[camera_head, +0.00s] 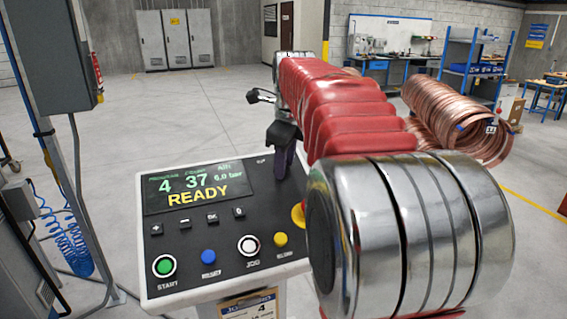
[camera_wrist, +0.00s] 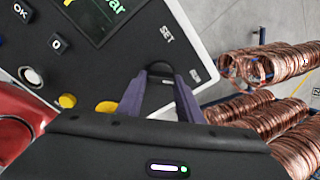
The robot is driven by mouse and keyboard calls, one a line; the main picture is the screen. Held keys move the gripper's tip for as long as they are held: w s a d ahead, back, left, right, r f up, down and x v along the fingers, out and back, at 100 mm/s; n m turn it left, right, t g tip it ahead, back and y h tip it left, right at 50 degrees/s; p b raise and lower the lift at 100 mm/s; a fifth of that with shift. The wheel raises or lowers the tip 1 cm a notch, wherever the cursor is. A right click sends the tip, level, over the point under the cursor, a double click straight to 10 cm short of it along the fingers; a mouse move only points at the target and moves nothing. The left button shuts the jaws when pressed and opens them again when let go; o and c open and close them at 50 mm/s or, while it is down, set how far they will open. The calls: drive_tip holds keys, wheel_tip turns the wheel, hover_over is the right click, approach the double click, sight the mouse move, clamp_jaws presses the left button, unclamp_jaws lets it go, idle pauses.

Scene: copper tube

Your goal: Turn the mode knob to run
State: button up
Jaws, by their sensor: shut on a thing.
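The control panel (camera_head: 220,215) stands in front of me, its display (camera_head: 199,189) reading READY. The mode knob (camera_wrist: 160,68) is a small dark knob near the panel's edge, mostly covered by my fingers. In the wrist view the SET label (camera_wrist: 166,33) is printed beyond it and another small label (camera_wrist: 195,76), too small to read surely, is to its right. My gripper (camera_wrist: 160,77) has its purple fingers shut on the knob. In the head view my gripper (camera_head: 283,172) reaches the panel's upper right corner, and the knob is hidden. Which way the knob points I cannot tell.
The panel carries a green START button (camera_head: 164,266), a blue button (camera_head: 208,257), a white JOG button (camera_head: 248,245) and a yellow button (camera_head: 281,239). A yellow round control (camera_head: 298,215) sits close to my arm. Copper coils (camera_head: 462,120) stand at right. The left floor is open.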

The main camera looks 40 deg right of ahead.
drive_tip(key=shift+r, duration=0.1)
drive_tip(key=o, duration=1.1)
drive_tip(key=v, duration=1.3)
drive_tip(key=shift+s+r, duration=0.1)
drive_tip(key=shift+r, duration=0.2)
